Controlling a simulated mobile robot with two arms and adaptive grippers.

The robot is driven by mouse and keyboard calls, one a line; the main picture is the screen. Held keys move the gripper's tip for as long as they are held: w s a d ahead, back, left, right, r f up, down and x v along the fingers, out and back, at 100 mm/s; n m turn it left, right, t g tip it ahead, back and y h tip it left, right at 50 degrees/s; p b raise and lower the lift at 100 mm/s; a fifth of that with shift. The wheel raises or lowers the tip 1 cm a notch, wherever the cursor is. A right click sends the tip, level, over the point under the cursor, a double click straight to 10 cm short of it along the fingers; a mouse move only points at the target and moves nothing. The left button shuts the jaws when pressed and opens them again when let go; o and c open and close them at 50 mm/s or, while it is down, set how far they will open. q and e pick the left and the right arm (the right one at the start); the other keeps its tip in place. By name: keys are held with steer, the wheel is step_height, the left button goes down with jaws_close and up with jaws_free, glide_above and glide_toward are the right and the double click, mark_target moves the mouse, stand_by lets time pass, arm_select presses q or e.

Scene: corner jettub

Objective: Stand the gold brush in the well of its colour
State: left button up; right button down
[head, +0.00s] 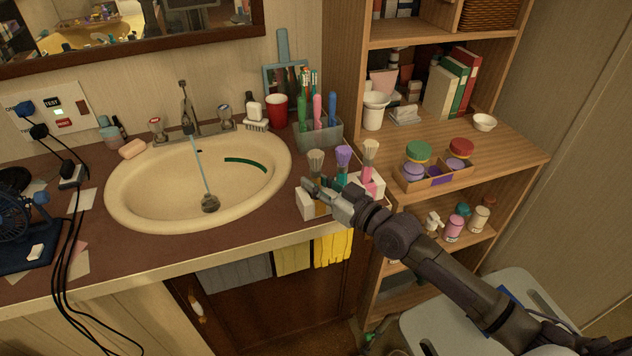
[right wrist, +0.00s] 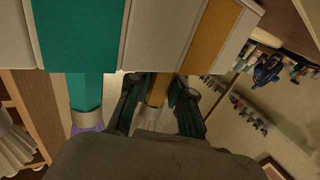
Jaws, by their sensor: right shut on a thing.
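The gold brush (head: 316,161) stands upright with its beige bristles up, at the left of a white holder (head: 306,206). My right gripper (head: 320,188) is shut on its handle from the right. A purple-tipped brush (head: 343,156) with a teal handle (right wrist: 86,92) stands by the teal strip (right wrist: 80,35). A peach-tipped brush (head: 370,150) with a pink handle stands at the right.
A grey caddy (head: 325,133) with toothbrushes and tubes stands behind the brushes. The sink (head: 130,190) with running water is to the left. A wooden shelf (head: 510,150) with jars is to the right. Yellow cloths (head: 333,248) hang below the counter edge.

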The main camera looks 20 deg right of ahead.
steer(key=shift+f+b, duration=0.3)
stand_by(0.5)
steer(key=c, duration=1)
jaws_free()
steer(key=shift+o, duration=0.2)
steer(key=v, duration=1.2)
